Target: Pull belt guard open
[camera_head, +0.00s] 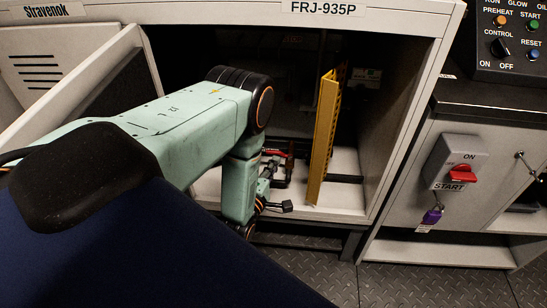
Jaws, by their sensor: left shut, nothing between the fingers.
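The yellow belt guard (322,145) stands upright inside the open bay of the chiller frame, seen nearly edge-on, with slots along its right part. My left arm reaches in from the left across the bay opening. My left gripper (280,206) is at the end of the pale green arm, left of the guard's lower end. Its fingers look small and dark, and they are shut and empty. A gap shows between the gripper and the guard. My right gripper is not in view.
The pale cabinet frame (395,130) borders the bay. A pale door (75,85) stands open at left. A red part (276,153) lies inside the bay. A switch box with a red handle (456,165) and a control panel (510,45) are at right. Dark metal floor lies in front.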

